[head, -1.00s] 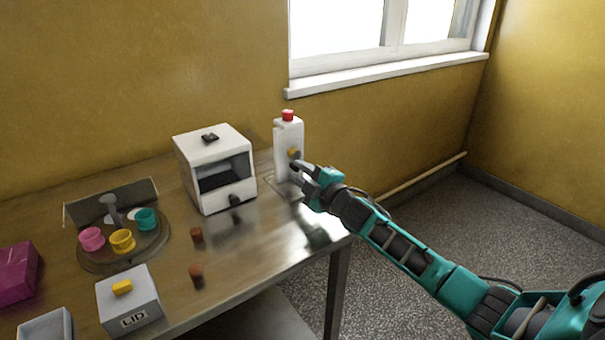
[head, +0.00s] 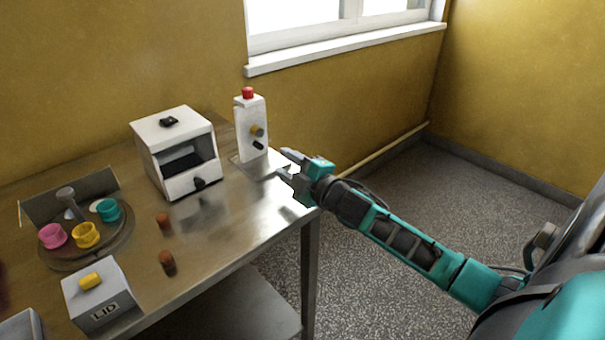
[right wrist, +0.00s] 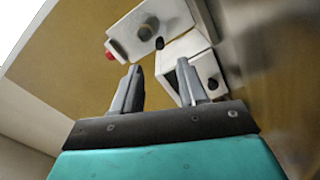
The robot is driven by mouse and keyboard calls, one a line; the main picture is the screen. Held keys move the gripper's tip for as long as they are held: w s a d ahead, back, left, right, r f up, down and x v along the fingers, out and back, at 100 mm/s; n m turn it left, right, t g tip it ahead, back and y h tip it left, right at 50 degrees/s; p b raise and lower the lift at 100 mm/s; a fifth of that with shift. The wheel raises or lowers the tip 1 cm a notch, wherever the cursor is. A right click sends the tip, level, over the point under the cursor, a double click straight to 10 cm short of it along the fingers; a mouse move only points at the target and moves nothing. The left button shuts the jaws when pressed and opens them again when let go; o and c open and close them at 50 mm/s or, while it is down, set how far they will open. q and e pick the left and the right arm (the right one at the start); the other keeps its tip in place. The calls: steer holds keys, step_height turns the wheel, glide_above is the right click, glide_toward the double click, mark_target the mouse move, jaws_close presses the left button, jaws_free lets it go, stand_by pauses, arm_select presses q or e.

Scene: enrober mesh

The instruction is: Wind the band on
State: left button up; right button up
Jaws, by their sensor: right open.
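The white control post (head: 251,146) stands at the back right of the table, with a red button (head: 248,92) on top. In the right wrist view the post (right wrist: 128,42) and machine (right wrist: 184,50) show beyond the open fingers (right wrist: 158,66). My left gripper is not visible.
A round tray (head: 72,259) holds pink, yellow and teal cups. A grey box marked LID (head: 98,297) and two brown cylinders (head: 163,220) (head: 167,262) are nearer the front. The table's right part is bare, ending at a metal edge (head: 292,218).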

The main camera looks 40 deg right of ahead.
steer(key=shift+s+d, duration=0.2)
steer(key=shift+s, duration=2.35)
